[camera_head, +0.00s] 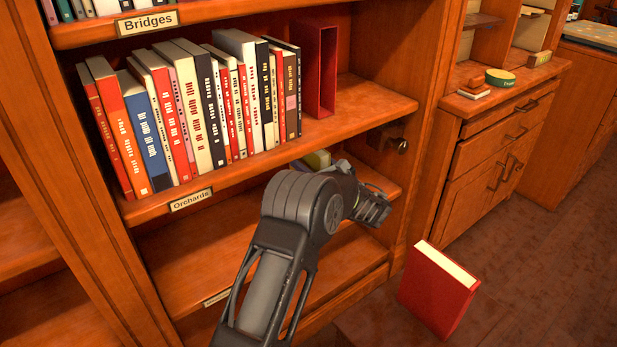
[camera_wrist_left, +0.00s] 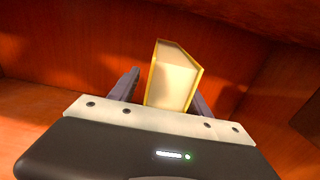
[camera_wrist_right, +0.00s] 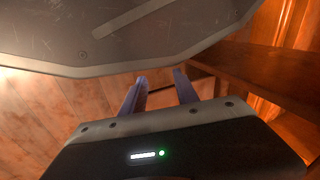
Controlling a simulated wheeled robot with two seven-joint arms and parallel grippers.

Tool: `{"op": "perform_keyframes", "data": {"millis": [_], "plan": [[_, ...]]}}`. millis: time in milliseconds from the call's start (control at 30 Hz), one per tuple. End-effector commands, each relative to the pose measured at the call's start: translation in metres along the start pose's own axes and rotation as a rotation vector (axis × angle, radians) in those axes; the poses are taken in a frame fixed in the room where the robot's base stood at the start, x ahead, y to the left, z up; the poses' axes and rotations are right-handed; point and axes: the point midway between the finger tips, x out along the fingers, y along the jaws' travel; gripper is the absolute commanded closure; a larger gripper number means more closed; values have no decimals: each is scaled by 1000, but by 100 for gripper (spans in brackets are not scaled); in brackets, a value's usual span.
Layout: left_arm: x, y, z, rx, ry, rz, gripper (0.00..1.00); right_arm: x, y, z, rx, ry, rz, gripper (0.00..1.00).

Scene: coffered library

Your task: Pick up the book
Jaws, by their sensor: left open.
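A yellow-covered book (camera_wrist_left: 172,82) stands between the fingers of my left gripper (camera_wrist_left: 165,92) in the left wrist view, its pale page edge facing the camera. The gripper is open; I cannot tell whether a finger touches the book. In the head view, the yellow book (camera_head: 318,160) shows only in part behind my left arm, on the shelf below the main row, and the left fingertips are hidden. My right gripper (camera_wrist_right: 160,80) is open and empty in the right wrist view, and out of the head view. A red book (camera_head: 437,290) stands near the floor in front of the bookcase.
The shelf above (camera_head: 350,105) holds a row of several books (camera_head: 200,105) and an open red box-like holder (camera_head: 320,70) at its right end. A label reads Orchards. Bookcase side walls and shelf boards closely surround my left gripper. A drawer cabinet (camera_head: 490,150) stands at the right.

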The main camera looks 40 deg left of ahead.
Motion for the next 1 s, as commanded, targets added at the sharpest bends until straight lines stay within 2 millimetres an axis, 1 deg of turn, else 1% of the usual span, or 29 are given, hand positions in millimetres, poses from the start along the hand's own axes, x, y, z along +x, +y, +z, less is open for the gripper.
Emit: {"op": "perform_keyframes", "data": {"millis": [133, 167, 833, 1000], "plan": [[0, 0, 0, 0, 0, 0, 44, 0, 0, 0, 0, 0, 0, 64], [0, 0, 0, 0, 0, 0, 45, 0, 0, 0, 0, 0, 0, 64], [0, 0, 0, 0, 0, 0, 100, 0, 0, 0, 0, 0, 0, 64], [0, 0, 0, 0, 0, 0, 100, 0, 0, 0, 0, 0, 0, 64]]}}
